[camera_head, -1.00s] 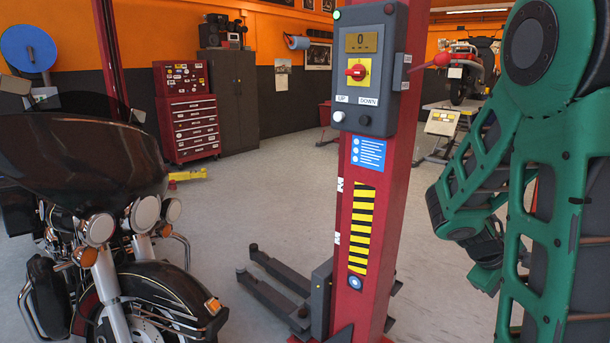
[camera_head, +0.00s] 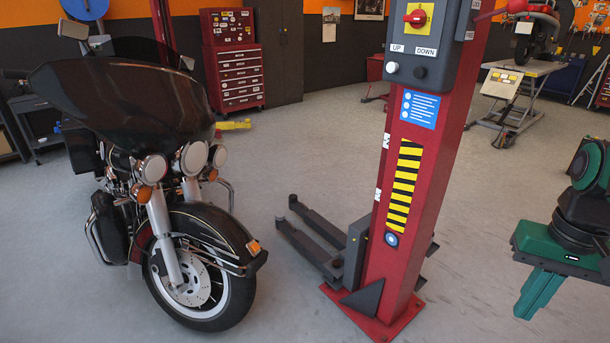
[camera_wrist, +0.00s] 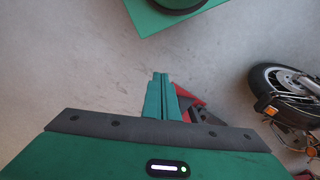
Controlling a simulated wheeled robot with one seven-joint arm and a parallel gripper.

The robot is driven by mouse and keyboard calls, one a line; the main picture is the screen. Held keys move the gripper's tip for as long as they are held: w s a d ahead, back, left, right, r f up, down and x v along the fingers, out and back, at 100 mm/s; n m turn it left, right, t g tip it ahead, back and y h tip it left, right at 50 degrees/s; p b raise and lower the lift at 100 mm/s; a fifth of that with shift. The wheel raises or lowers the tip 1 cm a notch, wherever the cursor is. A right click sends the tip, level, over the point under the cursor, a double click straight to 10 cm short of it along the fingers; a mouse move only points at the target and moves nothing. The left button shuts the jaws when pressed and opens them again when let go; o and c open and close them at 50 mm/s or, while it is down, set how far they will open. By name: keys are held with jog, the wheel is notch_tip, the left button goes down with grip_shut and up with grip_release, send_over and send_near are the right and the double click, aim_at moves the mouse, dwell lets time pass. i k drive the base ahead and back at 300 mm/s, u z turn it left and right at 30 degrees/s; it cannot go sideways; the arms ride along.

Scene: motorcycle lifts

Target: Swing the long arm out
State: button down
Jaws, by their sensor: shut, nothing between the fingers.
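A red lift post (camera_head: 428,170) stands at the centre right of the head view. Two dark grey lift arms reach from its foot toward the back left, low over the floor: a rear one (camera_head: 318,226) and a front one (camera_head: 305,248). They lie nearly side by side; I cannot tell surely which is longer. My gripper (camera_head: 528,308) hangs at the lower right, right of the post and clear of both arms. In the wrist view its green fingers (camera_wrist: 158,82) are shut together, empty, over the floor. The post's red foot shows partly behind them.
A black motorcycle (camera_head: 205,235) stands left of the lift arms, its front wheel near them. A control box (camera_head: 425,50) sits on the post. A red tool chest (camera_head: 232,60) and a raised lift table (camera_head: 520,75) stand at the back. The floor between is open.

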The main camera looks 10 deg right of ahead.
aim_at(334, 235)
jog(key=k, duration=1.65)
jog(key=z, duration=0.95)
jog(key=i, duration=3.7)
